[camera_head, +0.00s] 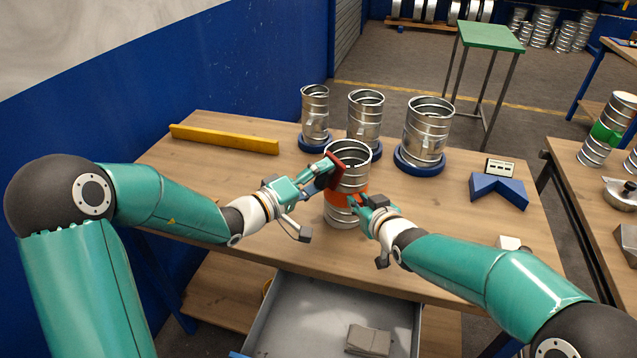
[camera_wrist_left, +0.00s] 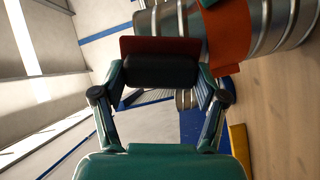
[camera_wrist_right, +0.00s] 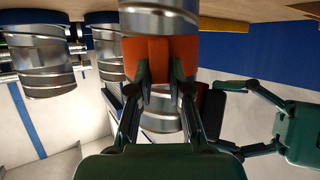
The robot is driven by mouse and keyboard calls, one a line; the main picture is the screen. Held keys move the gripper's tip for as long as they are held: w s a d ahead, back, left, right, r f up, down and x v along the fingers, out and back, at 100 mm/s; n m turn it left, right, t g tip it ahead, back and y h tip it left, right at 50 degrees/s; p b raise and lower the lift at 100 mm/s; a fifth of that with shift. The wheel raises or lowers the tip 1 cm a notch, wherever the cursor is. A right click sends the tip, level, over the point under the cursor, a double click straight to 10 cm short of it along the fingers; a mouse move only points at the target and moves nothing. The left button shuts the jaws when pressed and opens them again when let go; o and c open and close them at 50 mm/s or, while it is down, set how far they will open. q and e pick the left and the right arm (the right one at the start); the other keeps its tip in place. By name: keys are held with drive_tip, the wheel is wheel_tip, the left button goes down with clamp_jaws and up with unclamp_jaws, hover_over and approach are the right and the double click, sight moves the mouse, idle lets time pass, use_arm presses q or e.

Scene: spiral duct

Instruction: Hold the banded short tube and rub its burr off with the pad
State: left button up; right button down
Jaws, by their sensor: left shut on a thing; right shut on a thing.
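The banded short tube (camera_head: 350,156) is shiny ribbed metal with an orange band (camera_head: 347,194). It stands upright at the middle of the bench. My right gripper (camera_head: 364,203) is shut on it at the band, which also shows between the fingers in the right wrist view (camera_wrist_right: 160,50). My left gripper (camera_head: 316,180) is shut on the dark grip of the red pad (camera_head: 333,168). The pad is at the tube's upper left side, by the rim; I cannot tell whether it touches. In the left wrist view the red pad (camera_wrist_left: 160,46) lies beside the tube (camera_wrist_left: 275,25). I cannot make out the burr.
Several metal tubes (camera_head: 427,130) stand on blue round bases behind. A yellow bar (camera_head: 224,139) lies at the back left. A blue V-shaped block (camera_head: 498,190) and a small white panel (camera_head: 500,168) are at the right. An open grey drawer (camera_head: 300,316) juts out below the front edge.

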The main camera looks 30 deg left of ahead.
use_arm(q)
wheel_tip(320, 180, up, 2)
drive_tip(key=shift+r, duration=0.15)
drive_tip(key=shift+w, duration=0.1)
drive_tip(key=shift+w+f, duration=0.1)
drive_tip(key=shift+f, duration=2.1)
drive_tip(key=shift+d, duration=0.1)
drive_tip(key=shift+d+v, duration=0.15)
drive_tip(key=shift+v, duration=1.35)
drive_tip(key=shift+d+v, duration=0.15)
drive_tip(key=shift+v, duration=1.3)
drive_tip(key=shift+r, duration=0.1)
